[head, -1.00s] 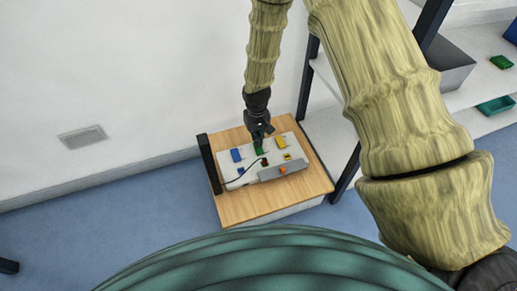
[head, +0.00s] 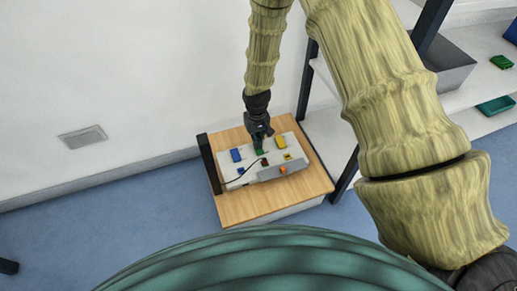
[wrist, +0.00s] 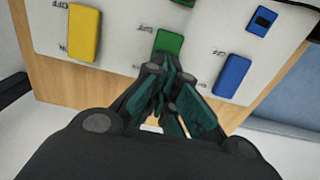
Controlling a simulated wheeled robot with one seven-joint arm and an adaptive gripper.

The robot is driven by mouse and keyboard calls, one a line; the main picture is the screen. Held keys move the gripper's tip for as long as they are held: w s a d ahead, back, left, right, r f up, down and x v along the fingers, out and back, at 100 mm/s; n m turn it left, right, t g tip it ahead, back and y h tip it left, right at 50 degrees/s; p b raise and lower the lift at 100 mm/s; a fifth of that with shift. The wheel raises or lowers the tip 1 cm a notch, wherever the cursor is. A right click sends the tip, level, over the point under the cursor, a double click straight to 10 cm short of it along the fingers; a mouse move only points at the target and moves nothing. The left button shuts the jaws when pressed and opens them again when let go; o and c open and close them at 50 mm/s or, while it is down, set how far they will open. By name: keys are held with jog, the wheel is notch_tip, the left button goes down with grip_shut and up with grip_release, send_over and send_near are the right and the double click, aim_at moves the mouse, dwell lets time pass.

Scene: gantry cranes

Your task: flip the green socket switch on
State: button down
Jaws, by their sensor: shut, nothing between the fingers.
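A green socket switch (wrist: 169,43) sits on a pale panel between a yellow switch (wrist: 84,33) and a blue switch (wrist: 231,75) in the wrist view. Its lower part is hidden by my gripper (wrist: 168,75). My gripper is shut and empty, with its fingertips at or just over the green switch; I cannot tell if they touch it. In the head view my gripper (head: 259,146) points down at the panel, and a bit of the green switch (head: 259,152) shows by the tips. OFF and ON labels are printed near the switches. The green switch's position cannot be read.
The panel (head: 246,178) lies on a wooden-topped stand (head: 240,208) with a dark post (head: 208,163) at its left. A black cable and an orange knob (head: 283,170) are on the panel. A shelf rack (head: 470,95) stands right; blue floor is clear at left.

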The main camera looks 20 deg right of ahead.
jog(key=shift+f, duration=0.25)
jog(key=shift+r, duration=0.1)
jog(key=shift+r+p, duration=3.45)
jog(key=shift+p, duration=0.1)
jog(key=shift+s+f, duration=0.1)
